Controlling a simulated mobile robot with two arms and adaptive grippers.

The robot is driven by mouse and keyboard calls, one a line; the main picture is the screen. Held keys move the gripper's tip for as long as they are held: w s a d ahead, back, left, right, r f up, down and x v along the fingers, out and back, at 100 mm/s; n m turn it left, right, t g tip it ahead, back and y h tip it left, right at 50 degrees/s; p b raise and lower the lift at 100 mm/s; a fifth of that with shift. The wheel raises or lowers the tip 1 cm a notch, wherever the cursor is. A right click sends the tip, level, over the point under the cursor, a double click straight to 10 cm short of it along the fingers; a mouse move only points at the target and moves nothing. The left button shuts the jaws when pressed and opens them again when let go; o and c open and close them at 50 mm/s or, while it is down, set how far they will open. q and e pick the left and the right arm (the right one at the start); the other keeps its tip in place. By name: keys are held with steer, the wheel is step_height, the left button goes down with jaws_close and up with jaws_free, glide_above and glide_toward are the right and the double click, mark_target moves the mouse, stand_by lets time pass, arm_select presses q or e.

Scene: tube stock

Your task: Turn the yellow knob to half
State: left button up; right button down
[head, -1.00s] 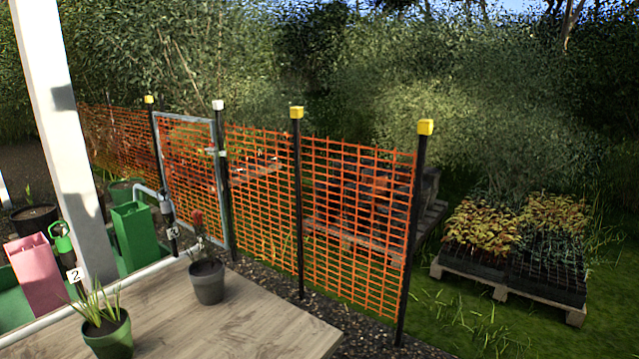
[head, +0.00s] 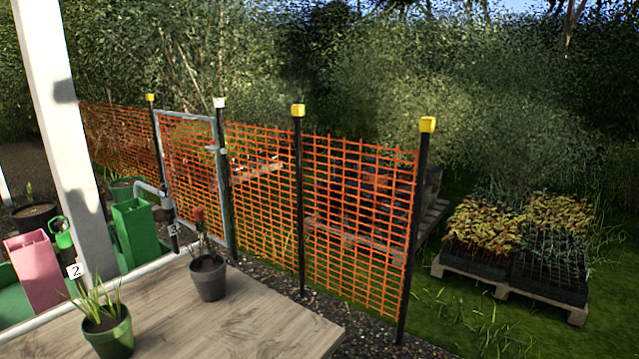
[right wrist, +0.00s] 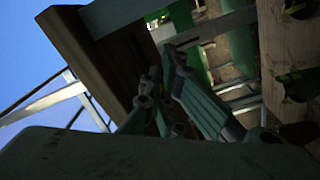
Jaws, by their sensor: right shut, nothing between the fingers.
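I cannot make out a yellow knob in either view. In the head view a grey pipe (head: 140,270) runs behind the wooden table. A green handle (head: 62,232) stands above a tag marked 2 (head: 74,271), and a black fitting (head: 172,225) carries a tag marked 3. My right gripper (right wrist: 168,72) shows only in the right wrist view, dark and in shadow. Its fingers are shut and empty. My left gripper is in neither view.
The wooden table (head: 240,325) bears a spiky plant in a green pot (head: 108,335) and a red-topped plant in a grey pot (head: 208,279). A pink container (head: 36,270) and a green one (head: 135,235) flank a white post (head: 70,130). Orange fencing (head: 355,220) stands behind.

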steer(key=shift+s+a+f, duration=0.15)
steer(key=shift+f, duration=0.05)
stand_by(0.3)
steer(key=v, duration=0.6)
steer(key=shift+d+f+p, duration=0.25)
steer(key=shift+d+p, duration=0.05)
steer(key=shift+p, duration=0.1)
